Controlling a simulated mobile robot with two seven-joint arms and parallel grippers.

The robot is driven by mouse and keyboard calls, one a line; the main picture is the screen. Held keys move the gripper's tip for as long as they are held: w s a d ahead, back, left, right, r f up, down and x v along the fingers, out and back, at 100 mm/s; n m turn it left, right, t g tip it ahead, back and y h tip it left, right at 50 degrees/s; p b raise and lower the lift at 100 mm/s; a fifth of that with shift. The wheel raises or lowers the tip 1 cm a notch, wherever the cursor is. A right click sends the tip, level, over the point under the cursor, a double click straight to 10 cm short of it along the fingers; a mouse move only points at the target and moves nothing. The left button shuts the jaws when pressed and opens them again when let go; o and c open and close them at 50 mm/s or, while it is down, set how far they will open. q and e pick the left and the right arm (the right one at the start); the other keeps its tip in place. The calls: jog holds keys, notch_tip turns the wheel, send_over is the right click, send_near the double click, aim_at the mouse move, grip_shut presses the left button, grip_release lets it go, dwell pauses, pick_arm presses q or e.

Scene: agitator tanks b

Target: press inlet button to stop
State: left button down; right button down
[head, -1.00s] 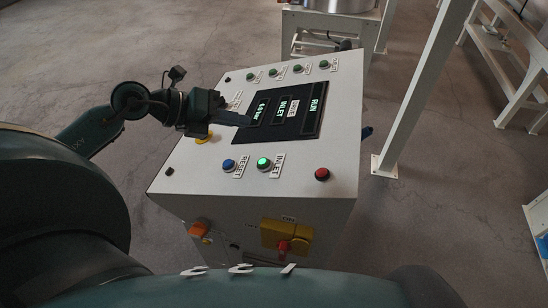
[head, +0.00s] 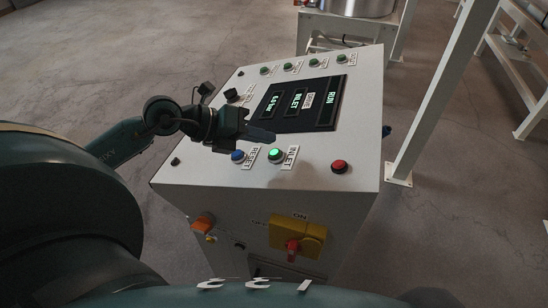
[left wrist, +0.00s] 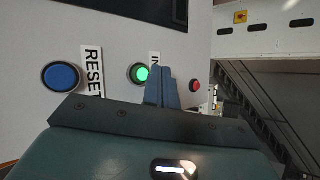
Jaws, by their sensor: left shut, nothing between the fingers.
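The inlet button (head: 275,155) is a lit green button on the sloped white control panel (head: 320,173), beside its INLET label (head: 290,157). My left gripper (head: 270,138) is shut and empty, its fingertips just behind and above the inlet button in the head view. In the left wrist view the shut fingers (left wrist: 163,90) point toward the panel just right of the green inlet button (left wrist: 140,74). I cannot tell whether they touch the panel; the button is not covered. The display (head: 300,103) reads RUN and INLET. My right gripper is not in view.
The blue reset button (head: 238,156) is left of the inlet button, and a red button (head: 339,166) is to its right. A yellow switch with a red handle (head: 297,238) is on the front face. A white post (head: 440,95) stands right of the panel.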

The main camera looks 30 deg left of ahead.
pick_arm(q)
jog(key=shift+d+f, duration=0.1)
jog(key=shift+f, duration=0.35)
dwell(0.8)
jog(key=shift+f, duration=0.1)
dwell(0.9)
jog(key=shift+w+d+f, duration=0.1)
jog(key=shift+d+f, duration=0.05)
jog(key=shift+f, duration=0.15)
